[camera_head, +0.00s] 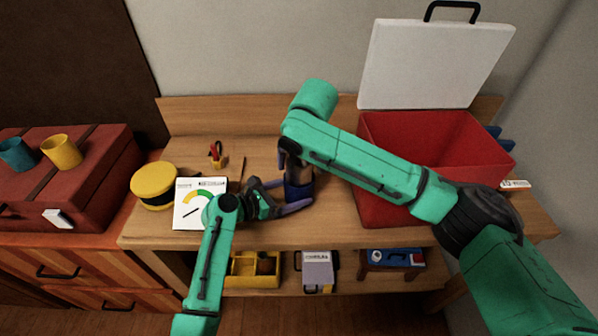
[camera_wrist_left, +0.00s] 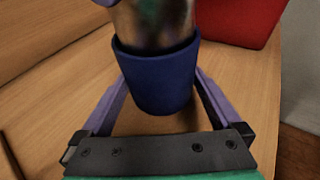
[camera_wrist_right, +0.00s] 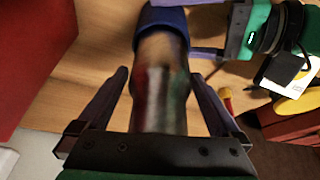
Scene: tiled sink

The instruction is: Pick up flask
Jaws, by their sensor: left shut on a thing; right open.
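The flask has a shiny metallic body and a blue lower part (camera_head: 298,189); it stands upright over the wooden bench. The left wrist view shows the blue part (camera_wrist_left: 158,80) between the purple fingers of my left gripper (camera_wrist_left: 160,85), which is shut on it. The right wrist view shows the metallic body (camera_wrist_right: 160,85) between the fingers of my right gripper (camera_wrist_right: 158,76), which is open with gaps beside the flask. In the head view my right arm hides much of the flask's upper part.
A white booklet (camera_head: 190,214) and a yellow round case (camera_head: 154,184) lie left of the flask on the bench (camera_head: 330,232). A large red box (camera_head: 400,135) with a raised white lid (camera_head: 432,62) stands to the right. A small tool holder (camera_head: 217,160) is behind.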

